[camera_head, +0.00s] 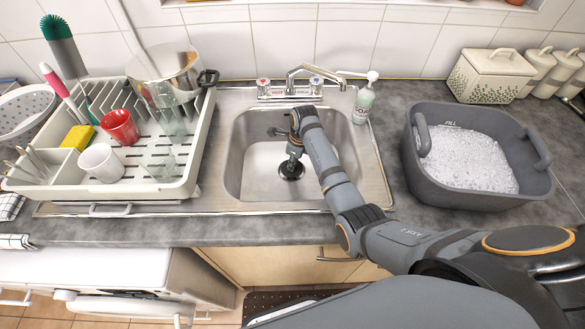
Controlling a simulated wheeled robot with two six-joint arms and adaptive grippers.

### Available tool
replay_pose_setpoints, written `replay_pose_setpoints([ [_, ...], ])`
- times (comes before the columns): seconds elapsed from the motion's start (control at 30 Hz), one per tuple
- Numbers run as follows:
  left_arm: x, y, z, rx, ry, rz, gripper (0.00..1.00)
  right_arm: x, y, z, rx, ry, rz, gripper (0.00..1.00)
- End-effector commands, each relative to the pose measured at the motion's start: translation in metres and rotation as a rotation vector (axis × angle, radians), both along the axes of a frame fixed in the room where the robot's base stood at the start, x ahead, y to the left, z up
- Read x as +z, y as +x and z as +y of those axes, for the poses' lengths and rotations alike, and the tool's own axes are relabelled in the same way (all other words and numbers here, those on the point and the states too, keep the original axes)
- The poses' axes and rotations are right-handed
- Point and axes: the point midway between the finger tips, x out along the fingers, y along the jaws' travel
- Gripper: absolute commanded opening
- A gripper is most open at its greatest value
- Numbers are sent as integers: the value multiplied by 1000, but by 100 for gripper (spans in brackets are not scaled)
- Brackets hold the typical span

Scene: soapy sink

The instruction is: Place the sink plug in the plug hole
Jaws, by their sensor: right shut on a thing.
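The metal sink (255,181) is in the middle of the camera_head view. My right arm reaches over its front right side, and my right gripper (292,161) points down into the basin. The gripper is shut on the sink plug (291,172), a dark round piece at the fingertips, low over the basin floor. I cannot tell whether the plug touches the floor. The plug hole is not distinguishable; the gripper and plug cover that part of the basin. My left gripper is not in view.
The tap (305,75) stands behind the basin, with a soap bottle (363,103) to its right. A dish rack (165,189) with cups stands left of the sink. A grey tub (465,197) of suds stands right. The basin's left side is clear.

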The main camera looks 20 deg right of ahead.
Motion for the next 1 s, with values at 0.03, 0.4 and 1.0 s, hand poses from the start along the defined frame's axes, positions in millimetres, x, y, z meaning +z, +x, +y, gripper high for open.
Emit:
replay_pose_setpoints([
  [0.03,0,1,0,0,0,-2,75,0,1,0,0,1,-1,0],
  [0.4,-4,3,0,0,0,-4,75,-34,4,0,0,0,-1,0],
  [1.0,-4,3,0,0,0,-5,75,-37,3,0,0,0,0,37],
])
